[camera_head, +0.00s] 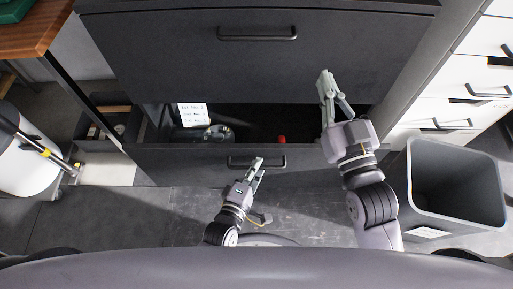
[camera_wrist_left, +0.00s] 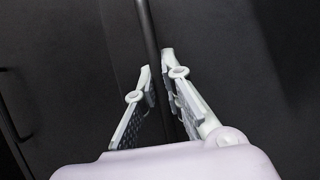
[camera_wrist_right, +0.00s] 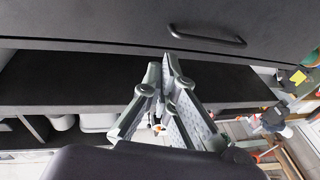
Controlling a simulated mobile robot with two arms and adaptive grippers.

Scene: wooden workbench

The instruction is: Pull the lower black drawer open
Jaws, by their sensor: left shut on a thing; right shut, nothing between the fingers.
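The lower black drawer (camera_head: 200,160) stands pulled out from the cabinet, with a gap showing its inside behind the front panel. My left gripper (camera_head: 258,166) is shut on the drawer handle (camera_head: 235,163). In the left wrist view the dark handle bar (camera_wrist_left: 147,28) runs between the fingers (camera_wrist_left: 160,80). My right gripper (camera_head: 328,84) is shut and empty, in front of the cabinet near the bottom edge of the upper drawer (camera_head: 180,55). In the right wrist view its fingertips (camera_wrist_right: 165,66) lie below the upper drawer's handle (camera_wrist_right: 207,37).
A white card with writing (camera_head: 192,115) and a small red item (camera_head: 282,139) show inside the lower drawer. A grey bin (camera_head: 450,180) stands at right, beside white drawers (camera_head: 470,85). A wooden table (camera_head: 30,30) and a white bin (camera_head: 22,165) are at left.

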